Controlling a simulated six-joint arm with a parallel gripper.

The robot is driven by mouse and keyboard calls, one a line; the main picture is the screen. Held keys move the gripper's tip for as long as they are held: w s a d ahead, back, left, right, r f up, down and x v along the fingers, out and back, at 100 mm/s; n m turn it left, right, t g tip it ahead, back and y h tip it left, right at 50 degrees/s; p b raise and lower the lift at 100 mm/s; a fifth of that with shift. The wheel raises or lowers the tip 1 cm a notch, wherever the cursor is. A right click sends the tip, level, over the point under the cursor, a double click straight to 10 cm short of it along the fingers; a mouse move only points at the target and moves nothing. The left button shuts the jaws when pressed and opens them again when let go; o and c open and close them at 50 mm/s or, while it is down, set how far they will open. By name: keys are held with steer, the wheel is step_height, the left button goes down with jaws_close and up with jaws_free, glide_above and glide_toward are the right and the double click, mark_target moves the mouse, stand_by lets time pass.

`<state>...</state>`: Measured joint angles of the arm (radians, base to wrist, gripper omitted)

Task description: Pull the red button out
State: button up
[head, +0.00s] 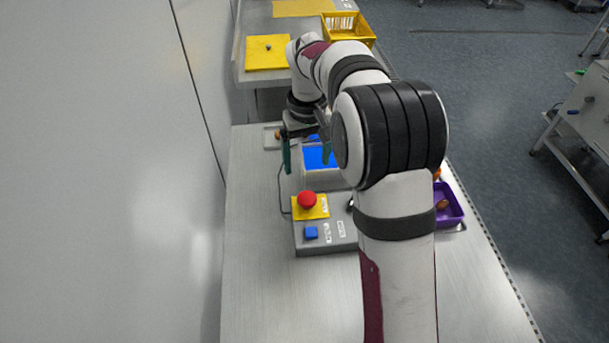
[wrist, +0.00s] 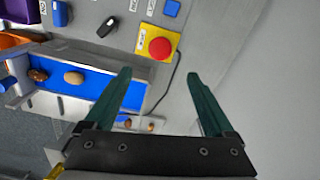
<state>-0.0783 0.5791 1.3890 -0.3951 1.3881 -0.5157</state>
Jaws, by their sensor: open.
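The red button (head: 307,200) is a round mushroom head on a yellow square plate (head: 322,212), on top of the grey control box (head: 300,240). In the head view my gripper (head: 305,158) is behind the box, over the blue-floored tray, apart from the button. Part of it is hidden by my arm.
A blue square button (head: 311,233) sits beside the red one on the box. A blue-floored tray (wrist: 100,84) holds brown dates (wrist: 73,78). A dark knob (wrist: 108,27) stands on the box. A purple bin (head: 452,215) is at the right. A cable (head: 279,190) runs along the left side; bare table lies left.

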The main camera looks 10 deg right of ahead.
mark_target(307, 196)
step_height(307, 196, down, 11)
steer(key=shift+f, duration=0.15)
jaws_close()
stand_by(0.5)
